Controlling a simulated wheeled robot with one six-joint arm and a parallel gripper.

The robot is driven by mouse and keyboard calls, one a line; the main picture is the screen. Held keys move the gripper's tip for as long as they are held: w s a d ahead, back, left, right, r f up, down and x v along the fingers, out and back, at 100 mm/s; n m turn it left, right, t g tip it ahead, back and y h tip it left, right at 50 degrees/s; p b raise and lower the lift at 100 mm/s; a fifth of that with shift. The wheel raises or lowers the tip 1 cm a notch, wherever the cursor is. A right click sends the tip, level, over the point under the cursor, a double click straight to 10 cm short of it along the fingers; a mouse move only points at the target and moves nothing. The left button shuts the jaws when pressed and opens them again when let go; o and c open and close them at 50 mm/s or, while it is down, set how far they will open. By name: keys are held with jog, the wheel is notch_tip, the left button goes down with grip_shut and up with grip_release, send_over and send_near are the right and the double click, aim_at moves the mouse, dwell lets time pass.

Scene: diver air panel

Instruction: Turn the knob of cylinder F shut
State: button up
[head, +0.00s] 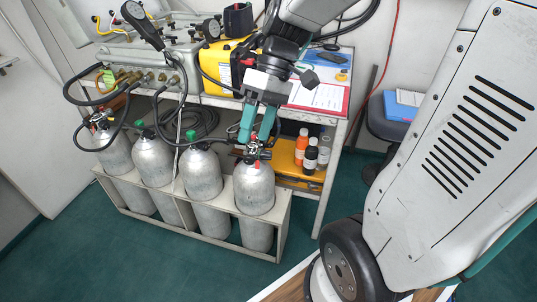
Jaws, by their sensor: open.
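Several silver gas cylinders stand in a row in a rack. The rightmost cylinder (254,189) has a metal valve (253,151) with a bit of red at its top, between my fingers. My gripper (255,139) has teal fingers, open, pointing down around the top of this valve. Whether they touch the knob is hidden. The two middle cylinders carry green knobs, one on the third cylinder (202,175) and one on the second cylinder (153,163). The leftmost cylinder (113,153) has a red-tipped valve. No letter F is readable on any cylinder.
A grey rack (275,232) holds the cylinders, with black hoses running up to a panel (150,65) on the bench. Orange, black and white bottles (310,157) stand close right of the valve. The green floor (150,262) in front is clear.

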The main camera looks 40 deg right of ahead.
jog(key=w+d+f+n+t+y, duration=0.1)
jog(key=w+d+f+y, duration=0.2)
jog(key=w+f, duration=0.15)
jog(key=w+d+f+n+y, duration=0.1)
jog(key=w+d+f+y, duration=0.15)
jog(key=w, duration=0.35)
jog(key=t+y, duration=0.1)
jog(key=t, duration=1.3)
send_near(270, 155)
jog(key=w+a+f, duration=0.1)
jog(key=w+f, duration=0.1)
jog(key=w, duration=0.1)
jog(key=shift+y, duration=0.25)
jog(key=x, duration=0.7)
jog(key=shift+w+r, duration=0.1)
jog(key=shift+r, duration=0.05)
jog(key=shift+c, duration=0.3)
jog(key=c, duration=0.9)
